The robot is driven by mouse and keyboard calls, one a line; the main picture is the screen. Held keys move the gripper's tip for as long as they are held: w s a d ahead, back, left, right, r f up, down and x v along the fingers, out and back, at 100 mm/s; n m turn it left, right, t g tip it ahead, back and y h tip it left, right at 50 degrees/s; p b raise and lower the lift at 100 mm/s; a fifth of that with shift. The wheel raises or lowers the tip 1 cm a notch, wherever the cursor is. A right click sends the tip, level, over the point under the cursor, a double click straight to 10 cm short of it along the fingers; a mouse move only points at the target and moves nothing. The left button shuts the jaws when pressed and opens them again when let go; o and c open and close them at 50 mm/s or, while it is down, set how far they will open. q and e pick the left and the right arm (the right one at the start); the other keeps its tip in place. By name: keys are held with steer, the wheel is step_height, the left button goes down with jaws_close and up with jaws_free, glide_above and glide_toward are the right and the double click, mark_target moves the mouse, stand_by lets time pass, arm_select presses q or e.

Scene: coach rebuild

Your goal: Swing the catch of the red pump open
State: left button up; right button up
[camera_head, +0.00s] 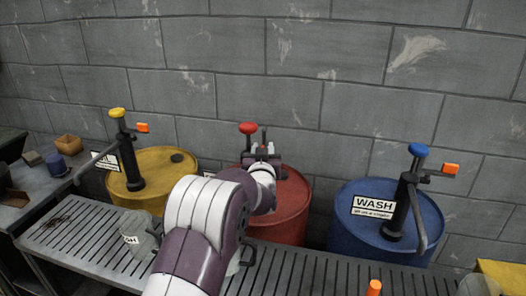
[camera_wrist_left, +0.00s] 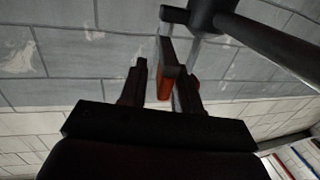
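The red pump stands on the red drum (camera_head: 290,212) in the head view; its red knob (camera_head: 249,128) shows, but my left arm hides most of the pump. My left gripper (camera_head: 263,152) is at the pump, beside and below the knob. In the left wrist view, the catch (camera_wrist_left: 166,80), a dark bar with an orange face, lies between the two fingers of my left gripper (camera_wrist_left: 162,88). The fingers are apart. The catch is close to the right finger, with a gap on the left; whether it touches is unclear. The dark pump body (camera_wrist_left: 205,14) is just beyond. My right gripper is out of view.
A yellow drum (camera_head: 165,165) with a pump stands to the left, and a blue drum (camera_head: 345,225) with a pump to the right. A slatted bench (camera_head: 85,235) runs in front, with a grey can (camera_head: 138,232) on it. A block wall is behind.

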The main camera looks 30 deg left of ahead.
arm_select(q)
steer(key=shift+s, duration=0.1)
steer(key=v, duration=1.2)
steer(key=shift+s, duration=0.25)
steer(key=shift+d, duration=0.1)
